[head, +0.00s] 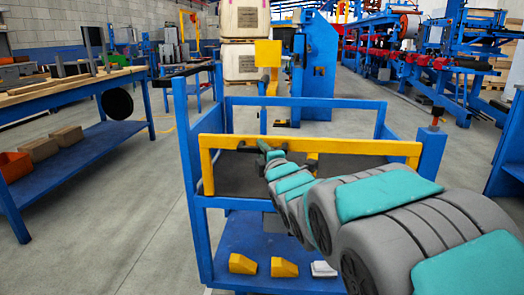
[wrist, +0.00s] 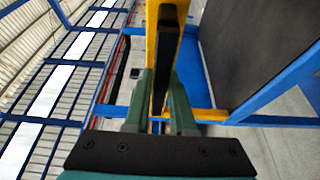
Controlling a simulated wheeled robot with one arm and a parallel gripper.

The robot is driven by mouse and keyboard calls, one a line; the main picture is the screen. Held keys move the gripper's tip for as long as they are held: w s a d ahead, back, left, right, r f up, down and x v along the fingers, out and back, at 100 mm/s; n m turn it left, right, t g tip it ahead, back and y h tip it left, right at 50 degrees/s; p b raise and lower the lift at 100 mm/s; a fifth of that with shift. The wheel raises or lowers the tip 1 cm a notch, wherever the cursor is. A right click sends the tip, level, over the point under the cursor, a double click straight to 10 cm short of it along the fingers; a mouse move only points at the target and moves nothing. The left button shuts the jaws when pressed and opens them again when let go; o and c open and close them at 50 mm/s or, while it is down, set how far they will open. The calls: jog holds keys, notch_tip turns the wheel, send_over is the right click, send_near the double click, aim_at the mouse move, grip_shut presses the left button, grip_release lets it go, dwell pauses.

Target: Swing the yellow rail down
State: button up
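The yellow rail (head: 365,147) runs roughly level across the top of a blue cart, with a yellow leg (head: 207,172) reaching down at its left end. My gripper (head: 266,147) is at the rail's left half, small and partly hidden by my own arm. In the wrist view, a yellow bar (wrist: 152,45) with a black strip (wrist: 168,50) on it runs between the two green fingers of my gripper (wrist: 160,85). The fingers are close together on either side of the bar and look shut on it; the exact contact is hard to see.
The blue cart frame (head: 193,150) has a dark upper deck (head: 235,175) and a lower shelf with yellow blocks (head: 284,267) and a white item (head: 323,269). A workbench (head: 70,90) stands at left, with clear floor (head: 150,215) between. A blue machine (head: 320,70) stands behind.

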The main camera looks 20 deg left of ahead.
grip_shut()
dwell(1.0)
